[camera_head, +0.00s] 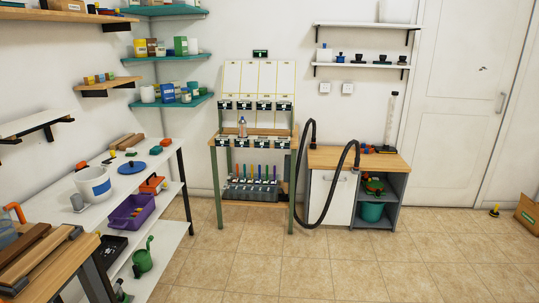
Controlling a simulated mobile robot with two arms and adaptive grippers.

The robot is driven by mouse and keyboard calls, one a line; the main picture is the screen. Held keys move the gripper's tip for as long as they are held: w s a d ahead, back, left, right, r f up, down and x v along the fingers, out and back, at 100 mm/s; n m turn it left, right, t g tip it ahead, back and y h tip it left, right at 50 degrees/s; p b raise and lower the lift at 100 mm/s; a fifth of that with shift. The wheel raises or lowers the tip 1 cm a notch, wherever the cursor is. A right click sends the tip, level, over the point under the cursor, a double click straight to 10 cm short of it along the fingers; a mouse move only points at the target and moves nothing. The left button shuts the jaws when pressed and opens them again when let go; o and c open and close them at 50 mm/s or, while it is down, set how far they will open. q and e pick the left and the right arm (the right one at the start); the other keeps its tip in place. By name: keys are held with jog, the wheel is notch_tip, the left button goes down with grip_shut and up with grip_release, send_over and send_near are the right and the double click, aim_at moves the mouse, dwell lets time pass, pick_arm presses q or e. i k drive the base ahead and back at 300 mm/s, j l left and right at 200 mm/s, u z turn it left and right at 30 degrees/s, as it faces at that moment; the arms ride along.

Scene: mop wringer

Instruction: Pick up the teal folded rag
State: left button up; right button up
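I cannot make out a teal folded rag for sure in the head view. A teal bucket (372,212) stands on the bottom shelf of the grey cabinet. Small items that include something green and red (374,185) sit on the cabinet's upper shelf, too small to tell apart. Neither of my grippers is in view.
A wooden workstation (225,141) stands at the back. A black hose (335,185) arches beside the cabinet. The tiled floor (330,265) is clear.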

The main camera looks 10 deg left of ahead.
aim_at(156, 150)
jog(key=i, duration=2.15)
